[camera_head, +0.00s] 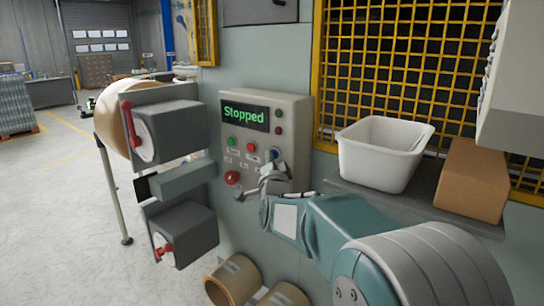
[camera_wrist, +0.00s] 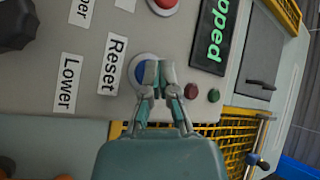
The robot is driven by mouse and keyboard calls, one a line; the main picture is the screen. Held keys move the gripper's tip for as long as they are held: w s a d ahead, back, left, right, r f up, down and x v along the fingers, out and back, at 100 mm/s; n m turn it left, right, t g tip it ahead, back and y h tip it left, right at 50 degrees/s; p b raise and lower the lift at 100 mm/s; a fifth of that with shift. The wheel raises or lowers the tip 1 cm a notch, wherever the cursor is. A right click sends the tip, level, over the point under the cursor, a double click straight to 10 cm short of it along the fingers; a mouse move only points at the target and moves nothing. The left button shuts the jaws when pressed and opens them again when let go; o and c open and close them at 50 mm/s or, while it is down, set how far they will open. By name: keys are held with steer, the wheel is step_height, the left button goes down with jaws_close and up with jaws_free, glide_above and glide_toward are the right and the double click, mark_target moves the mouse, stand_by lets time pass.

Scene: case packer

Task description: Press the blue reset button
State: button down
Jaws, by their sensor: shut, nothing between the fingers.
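The blue reset button (camera_wrist: 140,73) sits in a pale ring beside the "Reset" label (camera_wrist: 113,64) on the control panel (camera_head: 285,108). In the wrist view my gripper (camera_wrist: 156,72) is shut and empty, its fingertips in front of the button and hiding its right part. In the head view a bit of the blue button (camera_head: 274,155) shows just above my gripper (camera_head: 270,170). Whether the tips touch the button or are just short of it I cannot tell. The panel's screen (camera_head: 244,115) reads "Stopped" in green.
Beside the button are a red button (camera_head: 251,147), a green button (camera_head: 230,142) and a larger red knob (camera_head: 232,177). A white bin (camera_head: 378,160) and a cardboard box (camera_head: 472,180) stand on a shelf to the right. Brown rolls (camera_head: 235,279) lie below the panel.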

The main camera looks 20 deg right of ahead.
steer(key=shift+s+a, duration=0.45)
steer(key=shift+a, duration=0.15)
steer(key=s+a, duration=0.1)
steer(key=a, duration=0.1)
steer(key=s+a, duration=0.2)
stand_by(0.4)
stand_by(0.4)
steer(key=s+f+n+g+y, duration=0.1)
steer(key=s+f+n+g, duration=0.3)
steer(key=s, duration=0.7)
steer(key=s+d+f+n+g+y, duration=0.1)
steer(key=s+f+n+g, duration=0.4)
steer(key=s, duration=0.7)
steer(key=s+f+n+g+y, duration=0.1)
steer(key=s+f+n+g, duration=0.3)
steer(key=s, duration=0.7)
step_height(320, 180, down, 2)
steer(key=shift+s+d+n+g+y, duration=0.2)
steer(key=shift+s+n+g+y, duration=0.15)
steer(key=shift+g, duration=0.45)
